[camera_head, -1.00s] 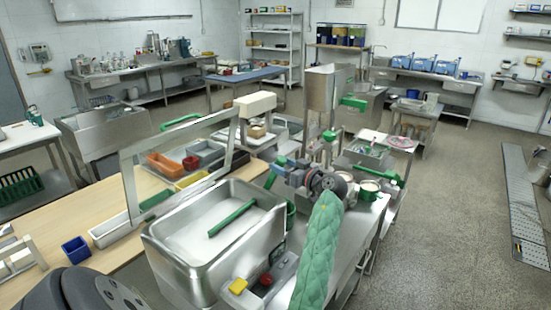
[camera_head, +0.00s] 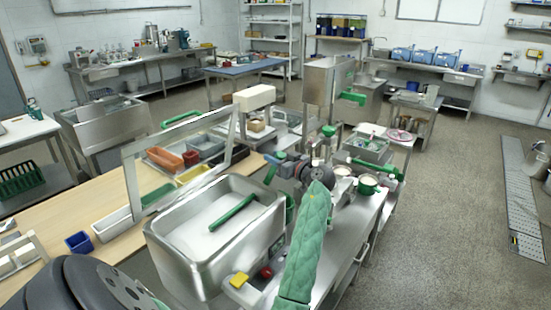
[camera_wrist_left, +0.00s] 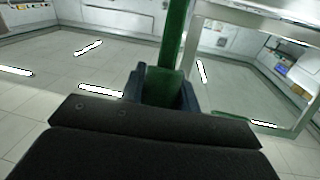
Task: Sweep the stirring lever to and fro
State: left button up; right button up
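The stirring lever is a green bar (camera_wrist_left: 174,38) that rises from between my left gripper's dark fingers (camera_wrist_left: 160,88) in the left wrist view. The fingers sit on both sides of its lower end and look closed on it. In the head view my left gripper (camera_head: 281,158) is small and partly hidden among the mill's parts. A green piece (camera_head: 270,174) beside it, behind the steel basin, appears to be the lever. The gripped end is hard to make out there. My right gripper is not in view.
A steel basin (camera_head: 160,232) with a green bar (camera_head: 232,213) across it stands in front. A green quilted sleeve (camera_head: 312,240) rises right of it. A wooden table (camera_head: 115,195) with bins is at left.

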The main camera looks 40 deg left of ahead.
pick_arm(q)
grip_shut()
jog(key=shift+a+r+h+b, duration=0.15)
jog(key=shift+a+h+b, duration=0.15)
jog(key=shift+a, duration=0.1)
jog(key=shift+s+a+r+h, duration=0.1)
jog(key=shift+a+h, duration=0.2)
jog(key=shift+a, duration=0.05)
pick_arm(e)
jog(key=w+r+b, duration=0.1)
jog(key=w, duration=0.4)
pick_arm(q)
jog(key=s+a+f+n+h+p, duration=0.1)
jog(key=a+h, duration=0.7)
jog(key=a, duration=0.3)
jog(key=shift+a+f+h+p, duration=0.25)
jog(key=shift+h+p, duration=0.05)
jog(key=shift+h, duration=0.1)
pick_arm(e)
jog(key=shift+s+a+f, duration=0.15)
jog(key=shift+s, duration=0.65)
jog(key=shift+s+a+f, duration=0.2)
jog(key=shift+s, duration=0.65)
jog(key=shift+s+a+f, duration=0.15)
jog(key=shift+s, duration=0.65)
pick_arm(q)
jog(key=shift+s, duration=0.15)
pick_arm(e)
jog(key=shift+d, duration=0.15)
